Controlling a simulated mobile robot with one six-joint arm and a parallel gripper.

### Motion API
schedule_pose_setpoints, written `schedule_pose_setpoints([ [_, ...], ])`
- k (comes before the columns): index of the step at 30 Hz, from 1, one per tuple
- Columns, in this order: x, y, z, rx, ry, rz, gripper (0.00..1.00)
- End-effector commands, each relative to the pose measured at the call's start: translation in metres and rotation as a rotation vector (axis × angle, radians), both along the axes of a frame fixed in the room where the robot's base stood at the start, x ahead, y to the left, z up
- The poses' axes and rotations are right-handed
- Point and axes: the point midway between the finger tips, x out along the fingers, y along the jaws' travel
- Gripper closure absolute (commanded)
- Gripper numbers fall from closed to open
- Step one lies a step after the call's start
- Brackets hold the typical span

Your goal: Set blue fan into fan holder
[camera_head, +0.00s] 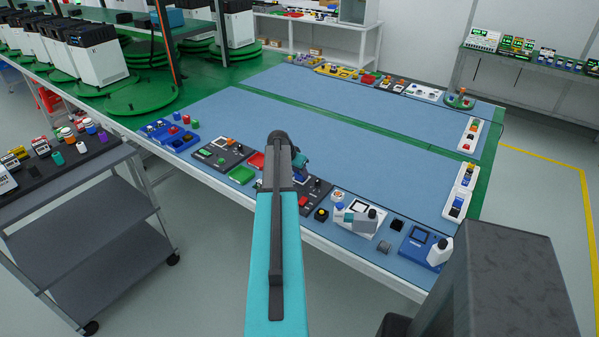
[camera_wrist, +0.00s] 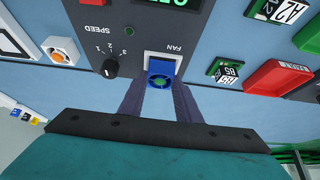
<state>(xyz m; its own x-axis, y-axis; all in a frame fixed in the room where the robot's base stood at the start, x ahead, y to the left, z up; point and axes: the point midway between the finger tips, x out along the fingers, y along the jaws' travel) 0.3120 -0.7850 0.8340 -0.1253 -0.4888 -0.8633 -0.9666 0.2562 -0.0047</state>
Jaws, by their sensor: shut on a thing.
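The blue fan (camera_wrist: 160,72), with a green ring on its near face, is between the fingers of my gripper (camera_wrist: 160,92) in the wrist view. My gripper is shut on it. The fan holder (camera_wrist: 149,57) is a white frame beside the printed word FAN on a dark panel (camera_wrist: 138,35). The fan overlaps the holder's near part in this view. I cannot tell whether it is inside the holder or just above it. In the head view my arm covers much of the panel (camera_head: 316,190), and the fan cannot be made out.
A speed knob (camera_wrist: 111,67) is on the panel left of the holder. A small green block marked B5 (camera_wrist: 225,70) and a red tray (camera_wrist: 275,78) lie to the right. An orange-and-white switch (camera_wrist: 60,50) is to the left. The blue mat (camera_head: 350,130) has clear room behind.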

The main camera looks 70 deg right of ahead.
Motion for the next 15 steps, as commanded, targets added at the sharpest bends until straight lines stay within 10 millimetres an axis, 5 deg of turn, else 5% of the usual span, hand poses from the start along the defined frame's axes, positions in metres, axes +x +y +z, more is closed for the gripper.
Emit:
schedule_pose_setpoints([
  [15, 0.0003, 0.0001, -0.0053, 0.000, 0.000, 0.000, 1.00],
])
